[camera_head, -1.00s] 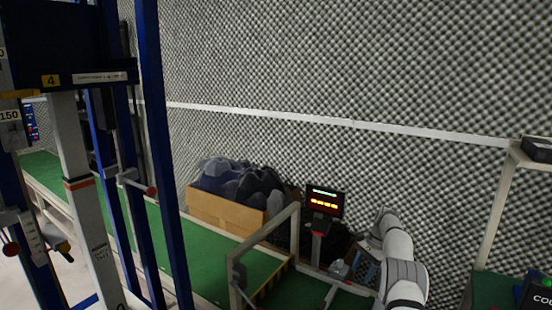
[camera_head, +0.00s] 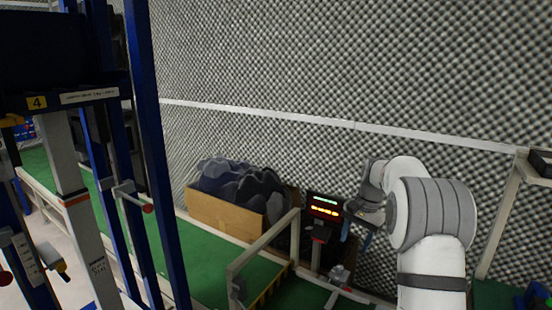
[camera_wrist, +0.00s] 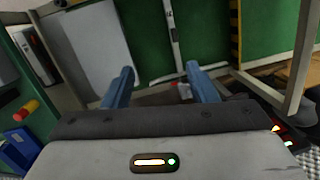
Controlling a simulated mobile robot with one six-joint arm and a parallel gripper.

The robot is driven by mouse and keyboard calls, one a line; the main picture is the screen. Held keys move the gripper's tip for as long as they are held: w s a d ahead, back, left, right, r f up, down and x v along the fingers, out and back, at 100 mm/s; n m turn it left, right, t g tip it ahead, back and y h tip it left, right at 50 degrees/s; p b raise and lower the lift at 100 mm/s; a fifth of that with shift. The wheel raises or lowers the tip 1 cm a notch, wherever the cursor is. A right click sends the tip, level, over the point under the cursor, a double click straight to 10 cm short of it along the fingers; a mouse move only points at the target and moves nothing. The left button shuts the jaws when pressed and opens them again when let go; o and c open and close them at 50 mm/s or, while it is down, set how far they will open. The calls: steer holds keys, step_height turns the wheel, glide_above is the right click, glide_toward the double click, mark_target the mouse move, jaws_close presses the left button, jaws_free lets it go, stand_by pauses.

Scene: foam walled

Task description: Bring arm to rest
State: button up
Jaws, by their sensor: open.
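My gripper shows in the wrist view (camera_wrist: 162,88), with its two blue fingers apart and nothing between them. In the head view my white and grey arm rises at the right, bent at the elbow. There my gripper (camera_head: 352,226) is at the left end of the arm, in front of the foam wall and just right of the lit display. Its fingers are small and partly hidden there.
A display with lit digits (camera_head: 324,206) stands close to my gripper. A cardboard box (camera_head: 222,216) of dark lumps sits on the green surface (camera_head: 200,262). Blue frame posts (camera_head: 150,150) stand at the left. Foam wall (camera_head: 330,70) fills the back.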

steer(key=s+a+r+n+t+h+p, duration=0.1)
steer(key=s+a+r+n+p, duration=0.15)
steer(key=s+r, duration=0.45)
steer(key=s+a+r+n+p, duration=0.1)
steer(key=s+a+r, duration=0.25)
steer(key=s, duration=0.45)
steer(key=s+a+r+n+t+h+p, duration=0.1)
steer(key=s+n+p, duration=0.3)
steer(key=s, duration=1.6)
steer(key=shift+a+n+t, duration=0.35)
steer(key=shift+a+t, duration=0.05)
steer(key=shift+t, duration=0.1)
